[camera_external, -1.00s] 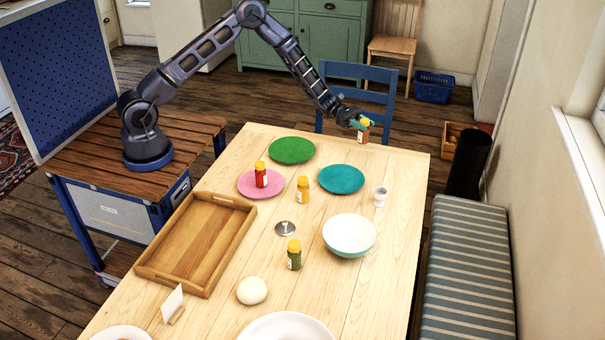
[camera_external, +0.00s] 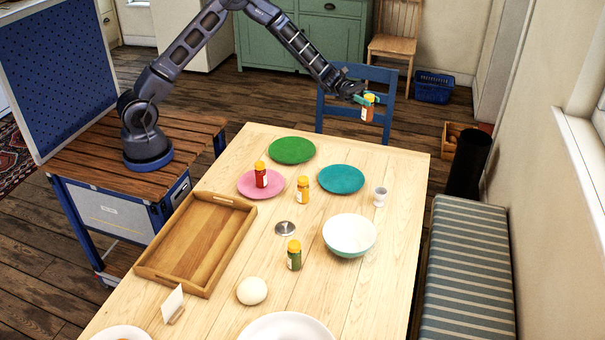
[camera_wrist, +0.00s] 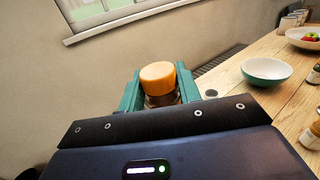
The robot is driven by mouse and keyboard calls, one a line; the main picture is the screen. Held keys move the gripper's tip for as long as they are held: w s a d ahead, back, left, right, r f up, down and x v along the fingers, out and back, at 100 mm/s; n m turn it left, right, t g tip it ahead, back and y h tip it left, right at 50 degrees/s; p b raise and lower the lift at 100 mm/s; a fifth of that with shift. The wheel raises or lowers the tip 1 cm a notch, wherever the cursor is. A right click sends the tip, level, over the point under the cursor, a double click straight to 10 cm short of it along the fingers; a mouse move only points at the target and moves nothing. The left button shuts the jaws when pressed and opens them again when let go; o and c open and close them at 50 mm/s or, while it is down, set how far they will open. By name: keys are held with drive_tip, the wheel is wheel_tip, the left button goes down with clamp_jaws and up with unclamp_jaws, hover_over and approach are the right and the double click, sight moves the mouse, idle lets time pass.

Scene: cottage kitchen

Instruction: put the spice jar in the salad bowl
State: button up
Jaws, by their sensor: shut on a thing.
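My gripper (camera_external: 367,99) is shut on a spice jar (camera_external: 367,111) with a yellow-orange lid and holds it up in the air at the far end of the table. In the wrist view the jar's orange lid (camera_wrist: 158,76) sits between the two teal fingers; most of its body is hidden. The salad bowl (camera_external: 350,234), white inside and pale teal outside, stands on the right part of the table, nearer the camera than my gripper. It also shows at the right in the wrist view (camera_wrist: 266,72). I see nothing in it.
A red jar (camera_external: 261,175) stands on a pink plate. A yellow jar (camera_external: 303,190) and a green jar (camera_external: 294,256) stand left of the bowl. An egg cup (camera_external: 380,197) is close behind it. A wooden tray (camera_external: 198,245) lies left. A blue chair (camera_external: 358,75) stands behind my gripper.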

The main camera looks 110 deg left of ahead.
drive_tip(key=w+d+r+m+g+h, duration=0.1)
drive_tip(key=d+m+g+h, duration=0.4)
drive_tip(key=d, duration=1.7)
drive_tip(key=w+d+r+m+g+h, duration=0.15)
drive_tip(key=d+m+g+h, duration=0.35)
drive_tip(key=d, duration=1.6)
wheel_tip(320, 180, down, 19)
drive_tip(key=n+g+y, duration=0.1)
drive_tip(key=y, duration=0.1)
drive_tip(key=shift+s+d, duration=0.2)
drive_tip(key=shift+s, duration=0.2)
drive_tip(key=shift+f, duration=0.4)
drive_tip(key=o, duration=1)
